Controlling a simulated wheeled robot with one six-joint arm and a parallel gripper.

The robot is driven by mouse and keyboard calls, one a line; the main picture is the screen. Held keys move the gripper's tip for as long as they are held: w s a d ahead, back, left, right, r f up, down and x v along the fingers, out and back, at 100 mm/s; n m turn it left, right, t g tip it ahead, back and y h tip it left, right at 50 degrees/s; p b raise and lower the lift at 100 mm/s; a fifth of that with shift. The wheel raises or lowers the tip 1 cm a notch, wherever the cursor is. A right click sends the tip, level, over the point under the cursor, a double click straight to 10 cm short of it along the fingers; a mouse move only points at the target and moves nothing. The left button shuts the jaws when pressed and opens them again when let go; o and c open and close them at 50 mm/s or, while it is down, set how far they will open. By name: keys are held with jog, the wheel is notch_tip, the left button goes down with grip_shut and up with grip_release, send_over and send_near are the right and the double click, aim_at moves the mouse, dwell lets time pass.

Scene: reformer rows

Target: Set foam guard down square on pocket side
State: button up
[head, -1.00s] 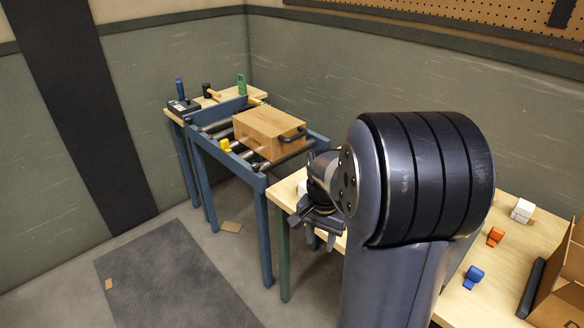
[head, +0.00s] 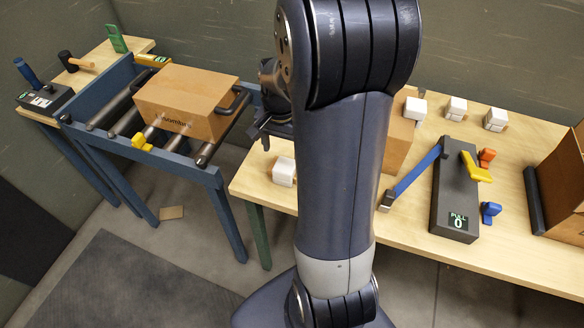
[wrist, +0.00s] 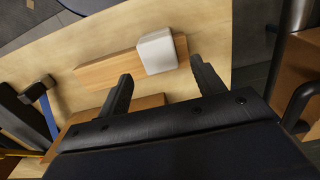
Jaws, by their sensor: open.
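A white block (wrist: 157,51), which looks like the foam guard, sits at one end of a brown wooden strip (wrist: 105,71) on the pale bench. In the head view a white block (head: 284,172) stands near the bench's left end, just left of my arm. My gripper (wrist: 162,84) is open and empty. Its fingertips point toward the white block and strip, apart from the block. In the head view my gripper (head: 266,130) is partly hidden behind my arm. I cannot tell which side is the pocket side.
Three more white blocks (head: 456,108) stand at the bench's back. A dark lever device (head: 455,200) with blue and yellow handles is on the right, by an open carton (head: 562,185). A brown box (head: 185,100) rests on the roller stand at left. My arm hides mid-bench.

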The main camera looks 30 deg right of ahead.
aim_at(284, 166)
jog(key=shift+o, duration=1.1)
notch_tip(284, 166, down, 2)
jog(key=shift+s+d+f, duration=0.15)
jog(key=shift+f, duration=0.1)
jog(key=shift+f+p, duration=0.3)
jog(key=shift+f, duration=2.55)
jog(key=c, duration=1)
